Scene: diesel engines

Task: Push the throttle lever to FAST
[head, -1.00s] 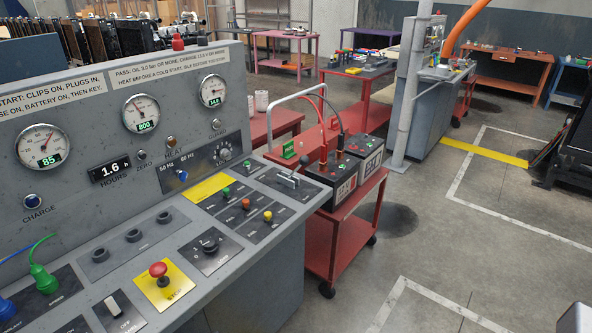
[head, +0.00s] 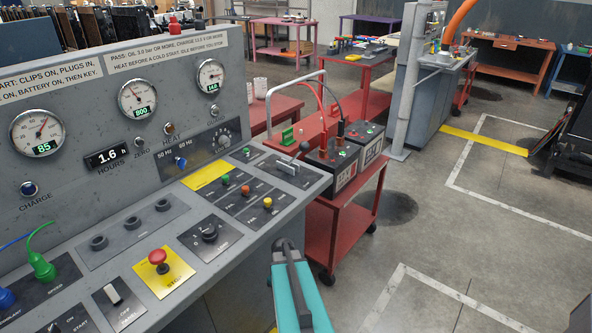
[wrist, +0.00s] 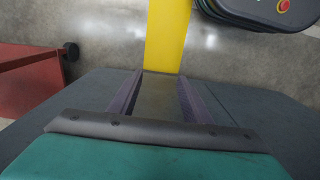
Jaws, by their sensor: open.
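The throttle lever (head: 297,157) is a short metal lever with a dark knob, standing on a dark plate at the right end of the grey console's sloping panel. The markings on its plate are too small to read. The lever does not show in the wrist view. In the head view the teal part of my arm (head: 293,295) is in front of the console's edge, low and nearer than the lever. The fingertips cannot be made out there.
The console (head: 240,255) carries a red stop button (head: 158,257), a black rotary knob (head: 209,232) and coloured buttons near the lever. A red cart (head: 338,222) with batteries (head: 333,170) and a metal handle stands close behind the lever.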

